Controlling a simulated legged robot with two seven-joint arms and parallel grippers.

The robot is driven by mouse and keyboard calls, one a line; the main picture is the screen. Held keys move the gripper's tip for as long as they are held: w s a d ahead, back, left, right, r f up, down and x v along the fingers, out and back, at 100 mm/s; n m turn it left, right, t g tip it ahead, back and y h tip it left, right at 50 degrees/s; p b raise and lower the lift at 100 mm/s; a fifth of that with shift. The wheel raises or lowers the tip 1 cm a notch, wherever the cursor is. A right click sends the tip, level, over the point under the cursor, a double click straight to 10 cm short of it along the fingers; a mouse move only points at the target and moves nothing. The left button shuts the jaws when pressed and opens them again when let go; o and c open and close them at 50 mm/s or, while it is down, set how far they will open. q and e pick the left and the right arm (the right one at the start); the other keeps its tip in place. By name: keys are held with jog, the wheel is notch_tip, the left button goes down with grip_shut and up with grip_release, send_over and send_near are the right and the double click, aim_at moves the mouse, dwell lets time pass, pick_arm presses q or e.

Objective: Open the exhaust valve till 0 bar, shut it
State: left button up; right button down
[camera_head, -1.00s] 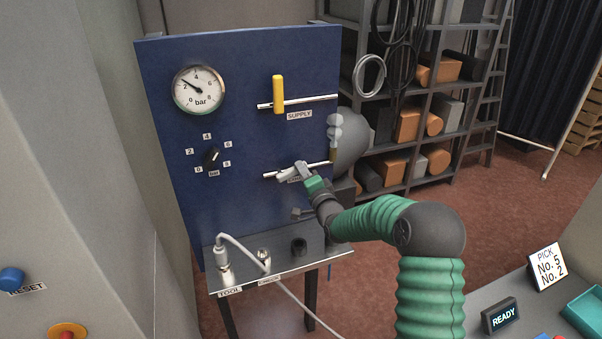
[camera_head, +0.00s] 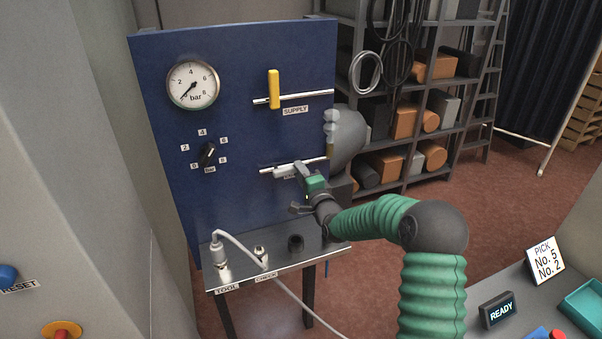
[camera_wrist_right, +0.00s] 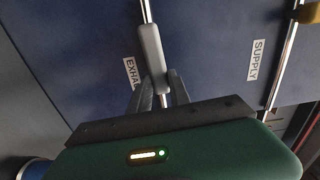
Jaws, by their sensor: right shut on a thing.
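The blue panel (camera_head: 235,130) carries the round pressure gauge (camera_head: 193,85), whose needle points down-left near 0. The grey exhaust valve handle (camera_head: 286,171) lies roughly along its pipe, and the right wrist view shows it lengthwise on the pipe (camera_wrist_right: 152,55). My right gripper (camera_head: 302,172) is shut on this handle near its end; its fingers (camera_wrist_right: 165,88) sit on either side of it. The EXHAUST label is partly hidden by the handle and gripper. My left gripper is out of view.
The yellow SUPPLY handle (camera_head: 274,89) stands upright across its pipe above. A selector knob (camera_head: 208,154) sits below the gauge. A shelf (camera_head: 275,276) with hose fittings juts out under the panel. A READY display (camera_head: 501,312) stands at lower right.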

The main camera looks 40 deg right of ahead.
jog(key=c, duration=1.5)
grip_release()
jog(key=shift+a+f, duration=0.1)
jog(key=shift+f, duration=0.2)
jog(key=o, duration=0.3)
jog(key=shift+w, duration=0.2)
jog(key=shift+r, duration=0.1)
jog(key=b+v, duration=0.2)
jog(key=v, duration=1.4)
jog(key=shift+s, duration=0.35)
jog(key=shift+a, duration=0.1)
